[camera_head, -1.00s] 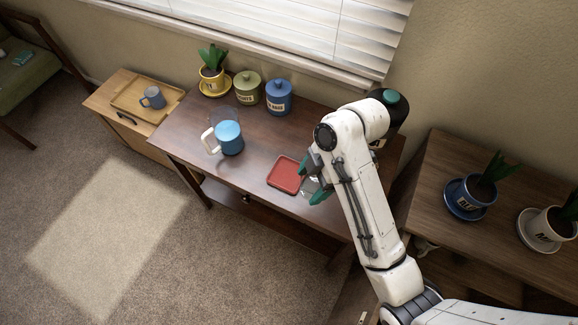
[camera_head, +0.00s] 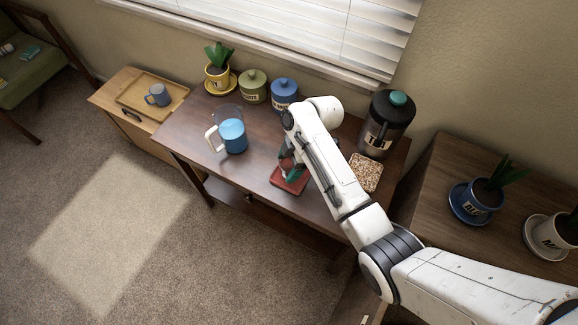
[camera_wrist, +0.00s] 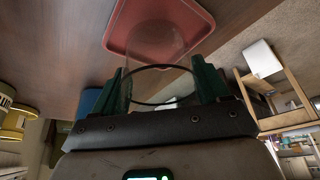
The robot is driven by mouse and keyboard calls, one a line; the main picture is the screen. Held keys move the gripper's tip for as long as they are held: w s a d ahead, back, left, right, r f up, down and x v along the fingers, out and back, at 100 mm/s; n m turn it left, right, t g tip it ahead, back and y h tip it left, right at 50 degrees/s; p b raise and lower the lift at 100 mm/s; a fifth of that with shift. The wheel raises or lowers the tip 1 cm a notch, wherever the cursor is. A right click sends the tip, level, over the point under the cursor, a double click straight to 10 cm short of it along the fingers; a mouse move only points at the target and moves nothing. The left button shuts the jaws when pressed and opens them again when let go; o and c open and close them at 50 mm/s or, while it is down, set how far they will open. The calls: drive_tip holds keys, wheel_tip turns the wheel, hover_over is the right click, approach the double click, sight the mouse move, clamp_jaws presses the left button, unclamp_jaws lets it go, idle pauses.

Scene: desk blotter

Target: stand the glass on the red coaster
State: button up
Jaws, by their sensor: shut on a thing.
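The red coaster (camera_head: 287,185) lies on the dark wooden desk, partly covered by my gripper (camera_head: 288,164) in the head view. In the wrist view the coaster (camera_wrist: 116,32) is beyond the fingertips. The glass (camera_wrist: 160,58) is clear and empty, with its round dark rim between my two green fingers (camera_wrist: 163,86). My gripper is shut on it. The glass overlaps the coaster in the wrist view. It is hardly visible in the head view, and I cannot tell whether its base touches the coaster.
A jug (camera_head: 233,137) with blue contents stands left of the coaster. A speckled square (camera_head: 366,172) and a dark jar with a teal lid (camera_head: 389,118) are to the right. A blue canister (camera_head: 284,94), a green canister (camera_head: 253,88) and a potted plant (camera_head: 217,74) line the back.

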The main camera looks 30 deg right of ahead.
drive_tip(key=shift+f, duration=0.95)
drive_tip(key=shift+f, duration=0.15)
drive_tip(key=o, duration=1.2)
drive_tip(key=shift+s, duration=0.1)
drive_tip(key=v, duration=1.2)
drive_tip(key=shift+a, duration=0.1)
